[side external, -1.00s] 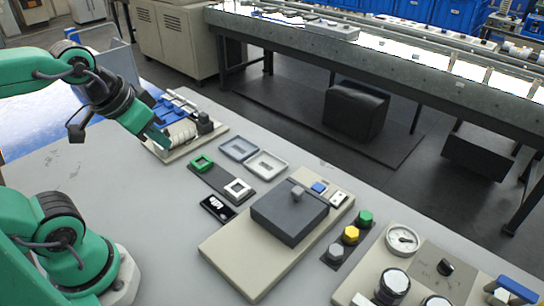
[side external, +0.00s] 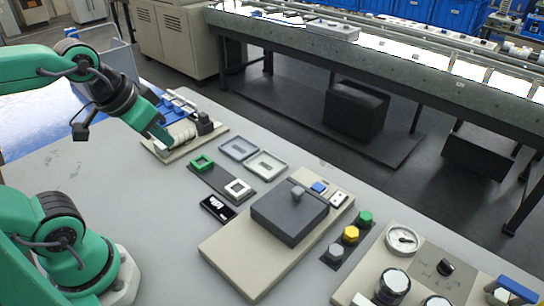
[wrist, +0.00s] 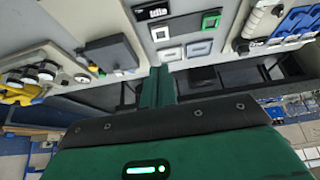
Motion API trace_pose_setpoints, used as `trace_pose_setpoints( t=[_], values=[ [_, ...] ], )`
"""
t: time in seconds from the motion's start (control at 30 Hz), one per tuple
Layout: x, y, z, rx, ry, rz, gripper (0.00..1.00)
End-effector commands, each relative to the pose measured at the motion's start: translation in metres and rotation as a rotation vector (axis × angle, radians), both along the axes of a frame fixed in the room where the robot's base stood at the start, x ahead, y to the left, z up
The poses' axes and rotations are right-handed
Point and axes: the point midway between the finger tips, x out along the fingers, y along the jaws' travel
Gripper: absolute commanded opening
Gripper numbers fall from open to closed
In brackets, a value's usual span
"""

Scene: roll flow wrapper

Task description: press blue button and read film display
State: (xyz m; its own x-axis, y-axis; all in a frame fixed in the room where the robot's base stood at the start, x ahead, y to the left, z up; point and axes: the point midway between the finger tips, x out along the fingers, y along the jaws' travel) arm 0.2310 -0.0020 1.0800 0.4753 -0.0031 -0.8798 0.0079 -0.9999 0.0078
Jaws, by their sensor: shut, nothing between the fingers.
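A small blue button (side external: 319,188) sits on the beige base beside the dark grey block, at the block's far side. A black display (side external: 217,207) with white marks lies on the table left of that base; its marks are too small to read. It also shows at the top of the wrist view (wrist: 153,12). My gripper (side external: 166,145) is at the back left, over or beside the pale roll (side external: 181,133), well away from the blue button. Its green fingers (wrist: 157,85) are shut and empty. Whether they touch the roll I cannot tell.
Green and white square frames (side external: 237,188) and two shallow trays (side external: 267,166) lie between my gripper and the dark block (side external: 290,211). Green, yellow and grey knobs (side external: 351,234) and a gauge panel (side external: 403,239) stand to the right.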

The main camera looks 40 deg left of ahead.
Motion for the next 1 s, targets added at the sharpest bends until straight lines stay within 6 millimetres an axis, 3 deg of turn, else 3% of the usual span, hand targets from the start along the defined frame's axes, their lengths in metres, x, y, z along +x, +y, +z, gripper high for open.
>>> trace_pose_setpoints(
  t=[0.27,0.67,1.0],
  values=[
    [0.031,-0.009,0.004,-0.034,-0.010,0.030,0.00],
    [0.101,-0.033,0.003,-0.115,-0.038,0.103,0.00],
    [0.160,-0.061,-0.010,-0.190,-0.056,0.164,0.00]
  ],
)
